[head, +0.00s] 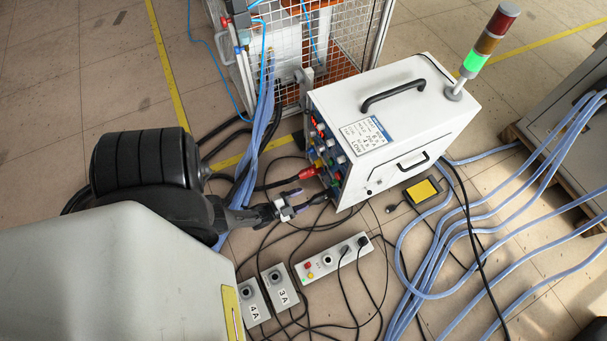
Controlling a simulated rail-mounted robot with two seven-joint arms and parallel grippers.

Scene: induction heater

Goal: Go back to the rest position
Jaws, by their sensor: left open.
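My left arm comes in from the left, and its gripper (290,208) is open in front of the connector side of the white induction heater (418,125). A dark plug or connector (322,197) on that side lies just beyond the fingertips. I cannot tell whether the fingers touch it. Red and other coloured connectors (309,172) sit on the same panel, close above the gripper. The rear of the gripper merges with the dark arm. My right gripper is not in view.
A signal tower (488,45) with its green light lit stands on the heater. A wire cage (335,35) is behind. Control boxes (279,287), a switch strip (333,258) and a yellow-topped pedal (421,191) lie on the floor among black cables and blue hoses (468,230).

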